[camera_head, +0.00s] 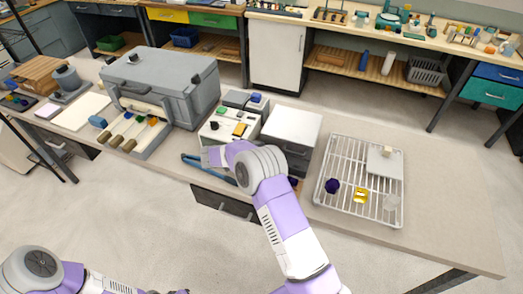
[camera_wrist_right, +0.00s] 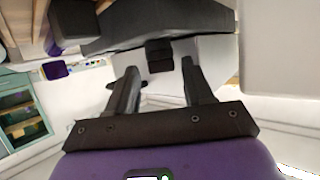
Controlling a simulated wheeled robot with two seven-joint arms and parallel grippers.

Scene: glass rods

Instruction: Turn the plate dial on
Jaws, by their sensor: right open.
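A white box-like unit with a small dark knob (camera_head: 214,125) and a yellow piece (camera_head: 239,129) on top stands mid-bench in the head view. I cannot tell for certain which part is the plate dial. My right gripper (camera_head: 212,156) is just in front of this unit, low over the bench. In the right wrist view its two dark fingers (camera_wrist_right: 160,92) are apart with nothing held. A small black block-like part (camera_wrist_right: 159,55) on a pale face lies beyond the fingertips, apart from them. My left arm shows at the bottom left of the head view, its gripper out of frame.
A large grey case (camera_head: 165,85) stands left of the unit, a white box (camera_head: 290,135) right of it. A wire rack (camera_head: 345,175) holds small items farther right. Blue-handled tools (camera_head: 190,160) lie by my right gripper. The bench's right end is clear.

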